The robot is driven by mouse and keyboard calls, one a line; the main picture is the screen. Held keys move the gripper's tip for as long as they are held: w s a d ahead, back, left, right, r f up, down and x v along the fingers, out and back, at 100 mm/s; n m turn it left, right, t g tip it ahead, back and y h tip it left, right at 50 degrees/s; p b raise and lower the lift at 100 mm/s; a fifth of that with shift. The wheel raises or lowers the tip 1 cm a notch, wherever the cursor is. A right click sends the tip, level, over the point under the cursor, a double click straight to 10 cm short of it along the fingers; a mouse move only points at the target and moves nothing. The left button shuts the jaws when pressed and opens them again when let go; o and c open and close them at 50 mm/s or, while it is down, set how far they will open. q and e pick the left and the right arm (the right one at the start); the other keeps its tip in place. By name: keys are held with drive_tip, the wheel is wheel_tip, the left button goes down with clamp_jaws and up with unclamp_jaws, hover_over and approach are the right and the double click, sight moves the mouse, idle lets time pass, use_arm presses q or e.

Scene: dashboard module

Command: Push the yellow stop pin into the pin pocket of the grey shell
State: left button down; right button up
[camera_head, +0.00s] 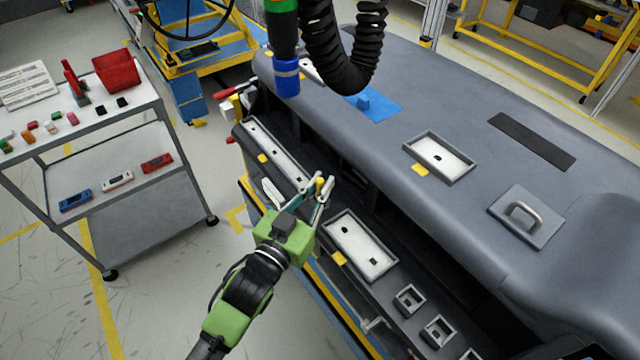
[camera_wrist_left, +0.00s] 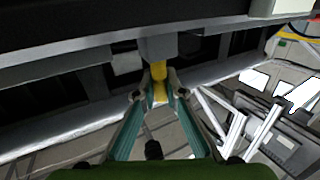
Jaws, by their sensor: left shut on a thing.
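My left gripper (camera_head: 322,188) is at the near edge of the dashboard module, between the long light panel and the larger tray. Its fingertips are shut on the yellow stop pin (camera_head: 319,184). In the left wrist view the pin (camera_wrist_left: 159,78) stands between the fingertips (camera_wrist_left: 158,95), pointing away from the gripper. Its far end is at a small grey block (camera_wrist_left: 157,45) under a dark edge; I cannot tell whether it touches or enters it. The grey shell (camera_head: 420,100) spans the module's top. The pin pocket cannot be made out clearly. My right gripper is out of view.
A long light panel (camera_head: 272,152) lies left of the gripper, and a framed tray (camera_head: 360,247) lies right of it. Small square frames (camera_head: 408,299) follow along the front. A black coiled hose (camera_head: 345,60) hangs above. A cart (camera_head: 110,125) stands left, with floor between.

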use_arm(q)
drive_tip(key=shift+f+b, duration=0.75)
drive_tip(key=shift+f, duration=0.45)
drive_tip(key=c, duration=2)
unclamp_jaws()
drive_tip(key=shift+s, duration=0.1)
drive_tip(key=v, duration=1.2)
drive_tip(key=shift+f, duration=0.1)
